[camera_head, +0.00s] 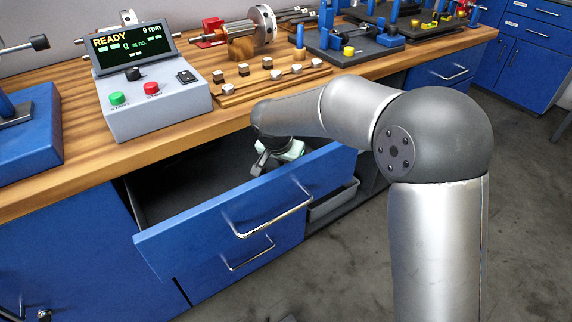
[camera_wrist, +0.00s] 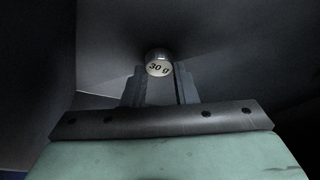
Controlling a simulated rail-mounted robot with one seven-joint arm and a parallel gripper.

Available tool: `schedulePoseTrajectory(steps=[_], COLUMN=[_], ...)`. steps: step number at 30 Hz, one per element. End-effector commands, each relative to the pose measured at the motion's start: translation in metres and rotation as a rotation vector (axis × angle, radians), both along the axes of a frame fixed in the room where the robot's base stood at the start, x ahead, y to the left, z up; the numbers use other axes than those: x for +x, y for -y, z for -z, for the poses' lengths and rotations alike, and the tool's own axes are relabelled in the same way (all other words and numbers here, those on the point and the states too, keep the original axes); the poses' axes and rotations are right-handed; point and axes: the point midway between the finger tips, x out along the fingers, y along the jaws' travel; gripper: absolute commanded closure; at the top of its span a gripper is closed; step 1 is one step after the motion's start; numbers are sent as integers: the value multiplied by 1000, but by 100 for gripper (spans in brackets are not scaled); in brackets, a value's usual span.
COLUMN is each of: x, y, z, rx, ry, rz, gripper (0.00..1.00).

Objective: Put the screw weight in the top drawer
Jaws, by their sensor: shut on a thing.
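The top drawer (camera_head: 240,222) is pulled open below the workbench, and its dark inside shows to the left of my gripper. My gripper (camera_head: 262,170) reaches down into the drawer near its right end, behind the front panel. In the wrist view my gripper (camera_wrist: 160,80) is shut on the screw weight (camera_wrist: 158,66), a small round metal piece marked "30 g". Dark grey drawer surfaces surround it in that view. I cannot tell whether the weight touches the drawer floor. In the head view the weight is hidden.
A balancing console (camera_head: 155,105) reading READY stands on the bench (camera_head: 60,172). A wooden rack (camera_head: 268,80) with several small weights lies beside it. A rotor (camera_head: 262,25) is behind. A second drawer (camera_head: 248,262) below is closed. My arm spans the right of the drawer.

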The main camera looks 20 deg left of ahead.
Motion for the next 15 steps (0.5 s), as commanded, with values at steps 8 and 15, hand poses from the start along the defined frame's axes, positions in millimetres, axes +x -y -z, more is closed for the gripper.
schedulePoseTrajectory(steps=[8, 15], x=[0, 0], y=[0, 0], z=[1, 2], rx=[1, 0], ry=[1, 1], rz=[0, -1], gripper=[100, 53])
